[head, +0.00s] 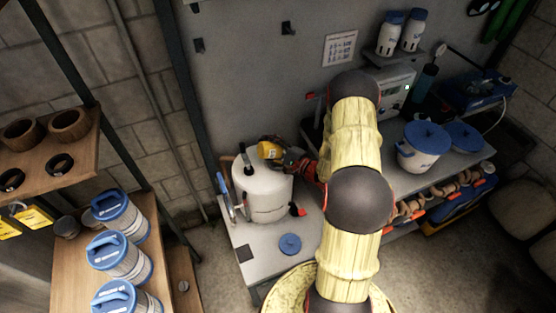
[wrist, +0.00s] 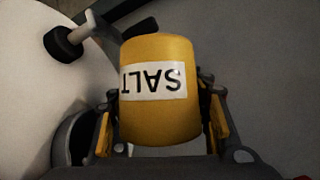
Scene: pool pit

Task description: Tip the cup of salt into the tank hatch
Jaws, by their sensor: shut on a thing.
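The yellow cup (head: 270,149) is held over the top of the white tank (head: 263,192), with my gripper (head: 291,160) coming in from the right. In the wrist view, the cup (wrist: 160,85) fills the middle, its SALT label reading upside down. The yellow-padded fingers of my gripper (wrist: 162,128) are closed on its two sides. The white tank (wrist: 40,95) fills the left of that view. A dark round rim (wrist: 72,142) shows there, partly covered by my gripper; it may be the hatch. The inside of the cup and any salt are hidden.
The tank stands on a grey bench with a blue lid (head: 290,244) in front. A blue-lidded white pot (head: 420,148) is on the right bench. Blue-topped canisters (head: 118,255) stand on the left shelf. A black knob (wrist: 62,43) rises from the tank top.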

